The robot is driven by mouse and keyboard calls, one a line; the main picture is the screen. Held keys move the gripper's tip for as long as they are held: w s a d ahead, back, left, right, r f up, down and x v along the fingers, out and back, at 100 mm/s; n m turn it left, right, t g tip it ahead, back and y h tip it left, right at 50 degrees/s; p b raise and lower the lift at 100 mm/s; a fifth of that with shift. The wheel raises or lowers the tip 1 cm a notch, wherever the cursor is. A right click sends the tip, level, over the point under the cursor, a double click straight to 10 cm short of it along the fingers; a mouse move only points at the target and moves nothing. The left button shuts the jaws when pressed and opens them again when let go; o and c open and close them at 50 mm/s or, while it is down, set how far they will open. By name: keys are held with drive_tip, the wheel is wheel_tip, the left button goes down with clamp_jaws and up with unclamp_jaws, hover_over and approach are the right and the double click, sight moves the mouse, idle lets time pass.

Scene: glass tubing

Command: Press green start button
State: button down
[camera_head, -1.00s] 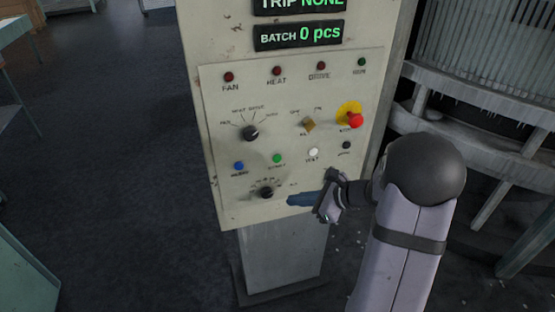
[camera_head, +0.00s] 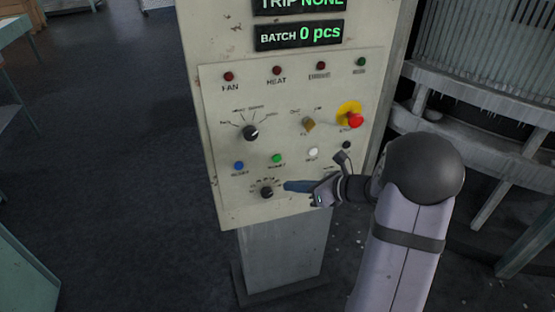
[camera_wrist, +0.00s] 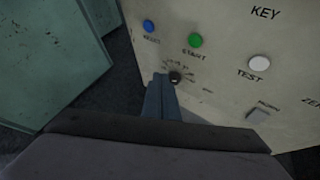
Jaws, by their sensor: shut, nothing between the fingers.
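The green start button (camera_head: 277,158) is on the lower part of the control panel, between the blue button (camera_head: 239,166) and the white test button (camera_head: 313,153). In the wrist view the green button (camera_wrist: 195,40) shows above the word START. My gripper (camera_head: 288,186) is shut and empty, with its blue fingers together. Its tips are below and slightly right of the green button in the head view, close to the lower black knob (camera_head: 267,192). In the wrist view the fingertips (camera_wrist: 160,78) are apart from the green button, below and left of it.
Above the buttons are a selector knob (camera_head: 250,133), a key switch (camera_head: 309,125) and a red emergency stop (camera_head: 354,120) on yellow. Displays read TRIP NONE and BATCH 0 pcs (camera_head: 300,35). A teal cabinet (camera_wrist: 50,60) stands at left in the wrist view. Dark floor is clear left of the panel.

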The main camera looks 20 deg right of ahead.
drive_tip(key=shift+w+p, duration=0.5)
drive_tip(key=shift+w, duration=3.75)
drive_tip(key=shift+w, duration=0.15)
drive_tip(key=shift+w, duration=0.3)
drive_tip(key=shift+w, duration=0.35)
drive_tip(key=shift+s, duration=0.8)
drive_tip(key=shift+s, duration=0.1)
drive_tip(key=shift+s+b, duration=0.45)
drive_tip(key=shift+s, duration=1.95)
